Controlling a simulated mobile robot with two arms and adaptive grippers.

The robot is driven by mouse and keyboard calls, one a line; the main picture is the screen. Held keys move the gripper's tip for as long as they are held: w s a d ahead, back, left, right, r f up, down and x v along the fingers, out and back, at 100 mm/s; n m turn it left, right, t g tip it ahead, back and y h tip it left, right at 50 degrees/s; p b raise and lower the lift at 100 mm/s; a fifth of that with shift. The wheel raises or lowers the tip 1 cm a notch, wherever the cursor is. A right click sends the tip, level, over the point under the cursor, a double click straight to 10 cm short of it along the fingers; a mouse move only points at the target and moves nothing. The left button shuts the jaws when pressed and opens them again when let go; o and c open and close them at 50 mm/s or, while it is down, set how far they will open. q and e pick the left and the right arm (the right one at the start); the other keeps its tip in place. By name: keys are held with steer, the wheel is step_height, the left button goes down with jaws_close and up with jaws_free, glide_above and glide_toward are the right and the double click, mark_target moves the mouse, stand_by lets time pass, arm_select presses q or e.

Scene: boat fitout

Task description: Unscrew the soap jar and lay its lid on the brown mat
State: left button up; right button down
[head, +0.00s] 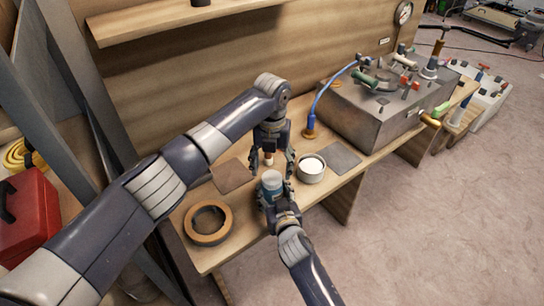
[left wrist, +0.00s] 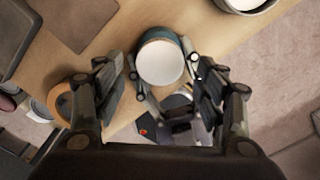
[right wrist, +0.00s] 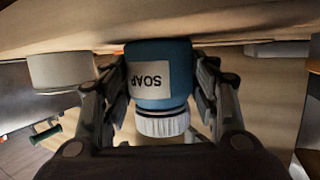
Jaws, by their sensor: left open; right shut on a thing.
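The soap jar (head: 271,186) is blue with a SOAP label, which shows in the right wrist view (right wrist: 150,78). Its white ribbed lid (right wrist: 162,123) is on it; the lid's top faces the left wrist camera (left wrist: 161,62). My right gripper (head: 277,200) is shut around the jar's body from the front. My left gripper (head: 278,160) is open, just above and behind the lid, pointing down. In the left wrist view its fingers (left wrist: 160,82) are spread on either side of the lid, with nothing gripped. The brown mat (head: 233,175) lies bare on the bench, left of the jar.
A round container with a white top (head: 311,168) stands close to the jar's right. A grey mat (head: 342,157) lies beyond it. A brown ring (head: 208,222) lies at the front left. A metal box (head: 375,120) stands right.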

mark_target(272, 177)
arm_select(q)
steer(key=shift+f, duration=1.9)
